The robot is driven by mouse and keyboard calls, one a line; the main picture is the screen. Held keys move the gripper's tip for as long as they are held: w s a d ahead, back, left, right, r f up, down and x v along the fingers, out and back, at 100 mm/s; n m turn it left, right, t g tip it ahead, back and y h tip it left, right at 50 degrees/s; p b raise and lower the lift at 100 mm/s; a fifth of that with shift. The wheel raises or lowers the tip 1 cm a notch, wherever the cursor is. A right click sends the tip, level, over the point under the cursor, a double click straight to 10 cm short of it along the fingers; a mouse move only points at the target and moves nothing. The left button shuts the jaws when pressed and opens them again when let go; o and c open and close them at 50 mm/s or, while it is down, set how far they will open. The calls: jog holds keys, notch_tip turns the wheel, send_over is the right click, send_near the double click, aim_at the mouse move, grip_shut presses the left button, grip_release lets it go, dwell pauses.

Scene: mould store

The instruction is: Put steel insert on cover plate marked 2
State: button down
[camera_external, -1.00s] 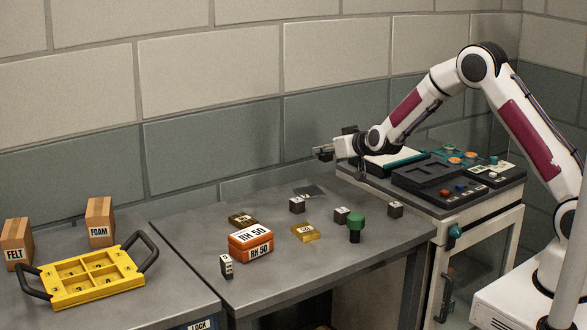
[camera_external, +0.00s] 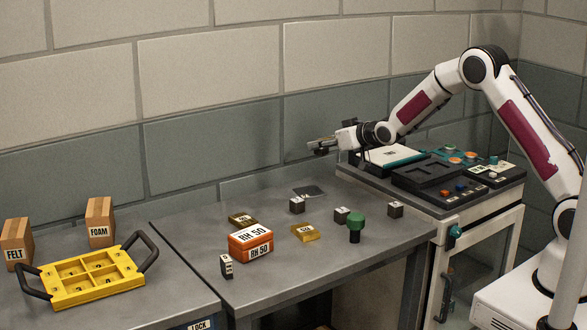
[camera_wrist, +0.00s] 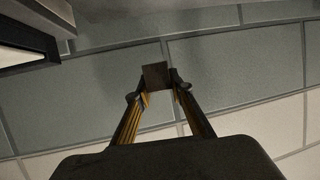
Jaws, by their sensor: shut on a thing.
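My gripper (camera_external: 319,146) is raised above the back of the grey table, tipped to point sideways rather than down. In the wrist view its two fingers (camera_wrist: 159,98) are shut on a dark square block (camera_wrist: 155,77), seen against the wall. The block looks like a steel insert; no mark on it is readable. Two brass-coloured plates lie on the table, one near the middle (camera_external: 305,233) and one behind the orange box (camera_external: 242,219). Both carry small labels that I cannot read surely, so I cannot tell which is marked 2. A dark flat plate (camera_external: 309,191) lies at the back.
An orange box marked RH 50 (camera_external: 250,249), several dark blocks (camera_external: 297,205) and a green-topped knob (camera_external: 356,226) stand on the table. A yellow tray (camera_external: 60,300) and two cartons (camera_external: 100,222) are left. A cabinet with trays and a control panel (camera_external: 478,188) stands right.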

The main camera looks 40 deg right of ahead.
jog(key=shift+w+a+r+n+y, duration=0.1)
jog(key=shift+w+a+n+y, duration=0.15)
jog(key=shift+a+n+y, duration=0.5)
jog(key=a, duration=0.1)
jog(key=a+y, duration=0.1)
jog(key=a+n, duration=0.1)
jog(key=shift+s+f+g, duration=0.3)
jog(key=shift+s, duration=0.05)
send_over(308, 191)
jog(key=shift+f, duration=3.1)
jog(key=shift+f, duration=1.85)
jog(key=shift+f, duration=0.15)
